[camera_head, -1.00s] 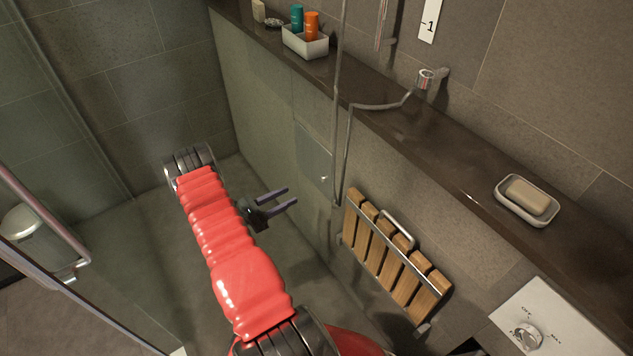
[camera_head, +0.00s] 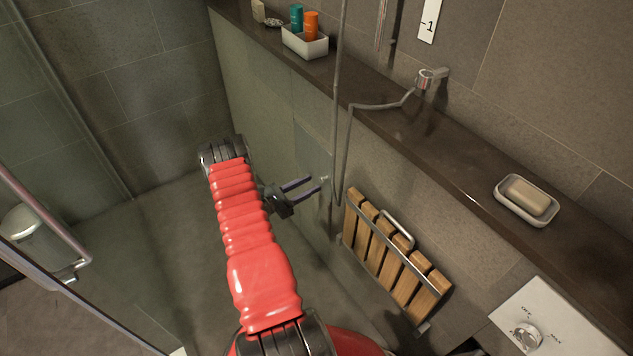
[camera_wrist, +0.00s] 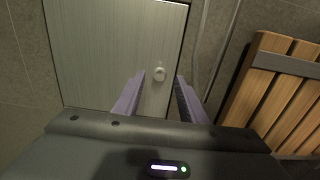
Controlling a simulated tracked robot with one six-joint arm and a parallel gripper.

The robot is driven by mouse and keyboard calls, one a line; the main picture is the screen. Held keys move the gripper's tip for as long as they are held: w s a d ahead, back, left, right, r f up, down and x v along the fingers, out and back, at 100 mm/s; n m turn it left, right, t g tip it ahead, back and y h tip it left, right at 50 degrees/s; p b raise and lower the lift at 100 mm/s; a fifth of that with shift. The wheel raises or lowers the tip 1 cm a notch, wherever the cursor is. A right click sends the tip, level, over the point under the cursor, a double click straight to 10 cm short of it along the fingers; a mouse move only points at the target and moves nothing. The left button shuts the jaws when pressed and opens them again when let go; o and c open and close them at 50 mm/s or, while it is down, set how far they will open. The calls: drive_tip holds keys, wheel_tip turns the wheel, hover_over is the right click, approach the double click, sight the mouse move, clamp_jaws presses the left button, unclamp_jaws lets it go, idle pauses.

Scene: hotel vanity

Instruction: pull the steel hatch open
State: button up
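The steel hatch (camera_wrist: 110,50) is a brushed metal panel set in the tiled wall, and it looks closed. It carries a small round knob (camera_wrist: 159,74) near its right edge. In the head view the hatch (camera_head: 312,148) is low on the wall below the ledge, partly behind my gripper. My gripper (camera_head: 315,184) is open and empty, its two fingers pointing at the wall close to the knob. In the wrist view the knob shows between and beyond the fingertips of my gripper (camera_wrist: 160,80). I cannot tell how large the remaining gap is.
A folded wooden slat seat (camera_head: 393,258) is on the wall just right of the hatch. A shower hose (camera_head: 346,150) and rail hang beside it. The dark ledge (camera_head: 430,140) above holds a soap dish (camera_head: 526,213) and a white bottle tray (camera_head: 304,45). A glass screen stands left.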

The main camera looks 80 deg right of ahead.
sight(320, 179)
drive_tip(key=shift+x, duration=2)
drive_tip(key=shift+c, duration=0.2)
clamp_jaws()
